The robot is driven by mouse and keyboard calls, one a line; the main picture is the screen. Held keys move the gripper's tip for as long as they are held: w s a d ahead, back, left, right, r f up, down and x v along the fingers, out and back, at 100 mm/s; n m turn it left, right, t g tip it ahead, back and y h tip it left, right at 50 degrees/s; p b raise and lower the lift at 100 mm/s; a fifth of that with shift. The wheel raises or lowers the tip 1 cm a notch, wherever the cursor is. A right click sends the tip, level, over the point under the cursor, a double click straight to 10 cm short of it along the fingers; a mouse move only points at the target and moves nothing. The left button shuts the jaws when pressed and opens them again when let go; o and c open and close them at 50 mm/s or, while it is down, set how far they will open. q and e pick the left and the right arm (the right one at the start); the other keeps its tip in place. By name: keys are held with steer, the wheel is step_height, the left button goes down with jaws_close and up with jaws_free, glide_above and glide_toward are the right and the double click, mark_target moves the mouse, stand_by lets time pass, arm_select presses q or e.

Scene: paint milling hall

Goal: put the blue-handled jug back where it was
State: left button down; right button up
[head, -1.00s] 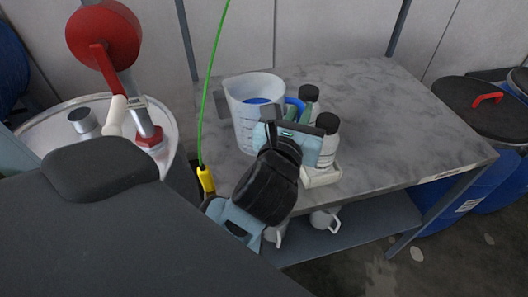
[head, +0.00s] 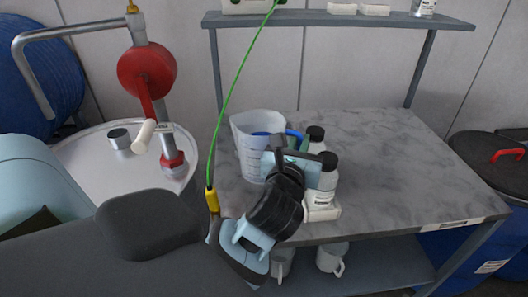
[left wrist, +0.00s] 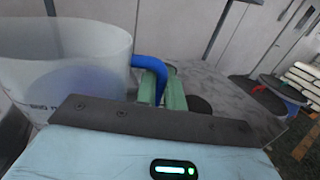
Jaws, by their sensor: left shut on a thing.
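The blue-handled jug (head: 247,150) is a translucent measuring jug at the front left of the grey marbled bench top (head: 385,155). It looks upright, and I cannot tell whether its base touches the top. Its blue handle (left wrist: 151,66) points right, with the jug's wall (left wrist: 75,60) on the left in the left wrist view. My left gripper (head: 296,150) is on the jug's right side, its green fingers (left wrist: 162,90) shut on the handle. The gripper hides part of the jug's lower side. My right gripper is not in view.
Two white bottles with black caps (head: 326,180) stand close right of my gripper. A green cable with a yellow end (head: 212,200) hangs just left of the jug. The bench's right half is clear.

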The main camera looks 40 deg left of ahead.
arm_select(q)
steer(key=shift+r, duration=0.1)
step_height(320, 180, down, 5)
steer(key=shift+a+r+b, duration=0.1)
steer(key=shift+b, duration=0.5)
steer(key=shift+f, duration=0.2)
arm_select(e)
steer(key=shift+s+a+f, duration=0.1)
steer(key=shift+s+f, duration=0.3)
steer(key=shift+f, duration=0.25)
arm_select(q)
step_height(320, 180, down, 5)
steer(key=shift+r+b, duration=0.1)
steer(key=shift+b, duration=0.55)
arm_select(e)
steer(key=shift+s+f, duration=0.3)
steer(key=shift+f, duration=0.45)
arm_select(q)
steer(key=c, duration=1.9)
jaws_free()
steer(key=shift+f, duration=0.2)
steer(key=shift+o, duration=0.6)
steer(key=shift+r, duration=0.1)
